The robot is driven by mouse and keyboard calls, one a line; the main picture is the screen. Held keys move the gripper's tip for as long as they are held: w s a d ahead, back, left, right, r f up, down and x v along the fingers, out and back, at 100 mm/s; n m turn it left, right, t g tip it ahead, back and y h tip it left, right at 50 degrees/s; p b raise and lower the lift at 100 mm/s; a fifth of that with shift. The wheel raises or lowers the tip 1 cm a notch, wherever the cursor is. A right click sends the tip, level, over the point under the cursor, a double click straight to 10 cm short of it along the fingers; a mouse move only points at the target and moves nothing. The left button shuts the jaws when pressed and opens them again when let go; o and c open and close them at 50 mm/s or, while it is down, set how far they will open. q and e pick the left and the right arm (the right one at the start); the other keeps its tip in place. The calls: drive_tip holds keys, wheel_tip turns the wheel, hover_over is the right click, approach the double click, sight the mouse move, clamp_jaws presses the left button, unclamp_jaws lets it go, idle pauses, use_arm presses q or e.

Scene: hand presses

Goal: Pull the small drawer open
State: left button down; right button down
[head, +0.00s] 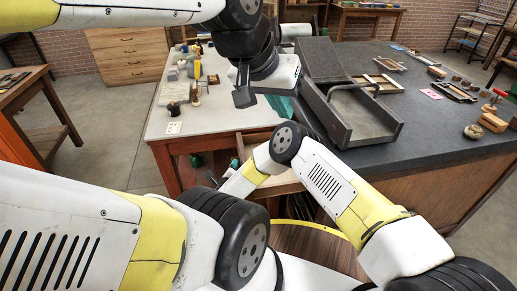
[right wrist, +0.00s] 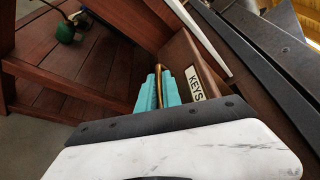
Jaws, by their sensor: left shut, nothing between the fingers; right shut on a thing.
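The small drawer's brown front (right wrist: 182,58) bears a white KEYS label (right wrist: 196,84) in the right wrist view. Its brass handle (right wrist: 158,86) stands between the teal fingers of my right gripper (right wrist: 155,92), which is shut on it. How far the drawer stands out is hard to tell. My left gripper (head: 281,106) is shut and empty at the upper middle of the head view, above the inner edge of the white-topped table, apart from the drawer.
The white-topped table (head: 215,122) carries small items at its far left. The dark bench (head: 440,130) at the right holds a grey open tray (head: 345,130) and several wooden pieces. A green object (right wrist: 66,32) lies by the reddish-brown boards. Open floor lies left of the table.

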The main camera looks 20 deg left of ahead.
drive_tip(key=shift+s+a+f, duration=0.15)
drive_tip(key=shift+s+a, duration=0.15)
drive_tip(key=shift+s, duration=0.05)
drive_tip(key=c, duration=1.8)
unclamp_jaws()
drive_tip(key=v, duration=0.7)
drive_tip(key=shift+s+r, duration=0.2)
drive_tip(key=shift+s, duration=0.1)
drive_tip(key=shift+d, duration=0.15)
